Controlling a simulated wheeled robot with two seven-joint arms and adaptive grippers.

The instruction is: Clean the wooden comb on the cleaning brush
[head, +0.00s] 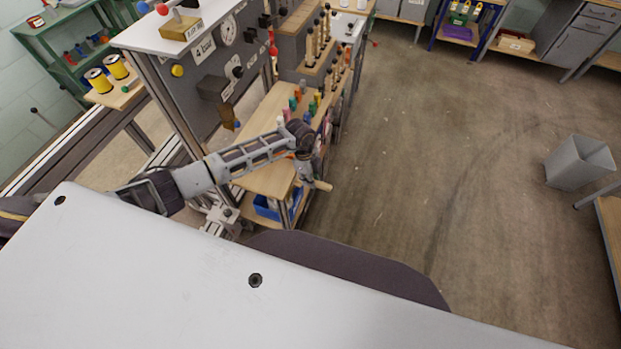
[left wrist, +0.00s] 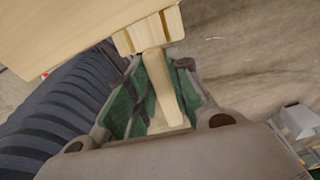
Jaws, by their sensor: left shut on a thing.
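My left gripper (head: 312,181) is below and to the right of the small wooden worktop's edge, at the end of my left arm. In the left wrist view its green-padded fingers (left wrist: 154,80) are shut on the pale handle of the wooden comb (left wrist: 163,88). The comb's wider slotted end (left wrist: 149,32) sticks out beyond the fingertips, beside a wooden board edge. In the head view only a small pale end of the comb (head: 322,185) shows. I cannot make out the cleaning brush in either view. My right gripper is not in view.
A wooden worktop (head: 268,178) with colored-handled tools stands beside the gripper, a blue bin (head: 266,208) beneath it. A grey panel machine (head: 215,75) stands behind. Yellow spools (head: 100,80) sit at left. Open floor (head: 440,150) lies right, with a grey waste bin (head: 578,163).

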